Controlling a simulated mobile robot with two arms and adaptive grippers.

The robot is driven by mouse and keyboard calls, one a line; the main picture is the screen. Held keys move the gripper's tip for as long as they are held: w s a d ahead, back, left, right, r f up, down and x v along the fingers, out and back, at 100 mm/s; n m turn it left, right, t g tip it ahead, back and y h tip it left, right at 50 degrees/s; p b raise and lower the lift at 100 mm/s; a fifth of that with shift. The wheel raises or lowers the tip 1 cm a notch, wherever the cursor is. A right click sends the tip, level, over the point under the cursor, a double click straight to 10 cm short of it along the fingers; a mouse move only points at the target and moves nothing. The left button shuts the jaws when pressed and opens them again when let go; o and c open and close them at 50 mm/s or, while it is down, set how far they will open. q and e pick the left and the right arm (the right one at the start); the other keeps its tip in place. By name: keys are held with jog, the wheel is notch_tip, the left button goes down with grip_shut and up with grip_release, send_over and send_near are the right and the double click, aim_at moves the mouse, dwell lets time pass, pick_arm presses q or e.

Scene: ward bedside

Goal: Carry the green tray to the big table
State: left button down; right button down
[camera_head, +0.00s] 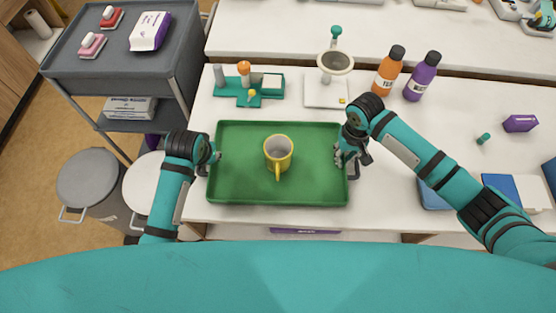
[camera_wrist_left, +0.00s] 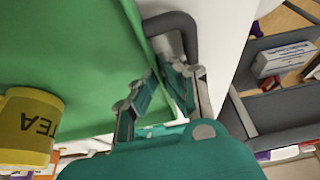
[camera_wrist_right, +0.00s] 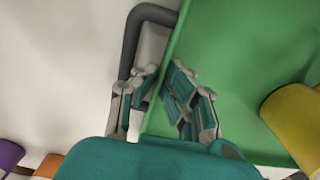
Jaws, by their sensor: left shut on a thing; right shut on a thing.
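The green tray (camera_head: 235,188) is level over the front of the white table, and I cannot tell whether it touches the tabletop. A yellow mug (camera_head: 278,154) with a pale inside stands upright on it, a little right of the middle; the left wrist view shows "TEA" on the mug (camera_wrist_left: 28,125). My left gripper (camera_head: 214,157) is shut on the tray's left side, at the grey handle (camera_wrist_left: 175,22). My right gripper (camera_head: 343,160) is shut on the tray's right side, at the other grey handle (camera_wrist_right: 135,30). The fingertips are partly hidden by the tray's wall.
Behind the tray are a teal holder (camera_head: 232,88), a white scale-like stand with a bowl (camera_head: 336,62), an orange bottle (camera_head: 388,72) and a purple bottle (camera_head: 422,78). A grey cart (camera_head: 120,60) and bins (camera_head: 88,178) stand left. Blue items (camera_head: 432,195) lie right.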

pick_arm(q)
jog(key=shift+r, duration=0.15)
pick_arm(e)
jog(key=shift+w+r, duration=0.1)
jog(key=shift+r, duration=0.1)
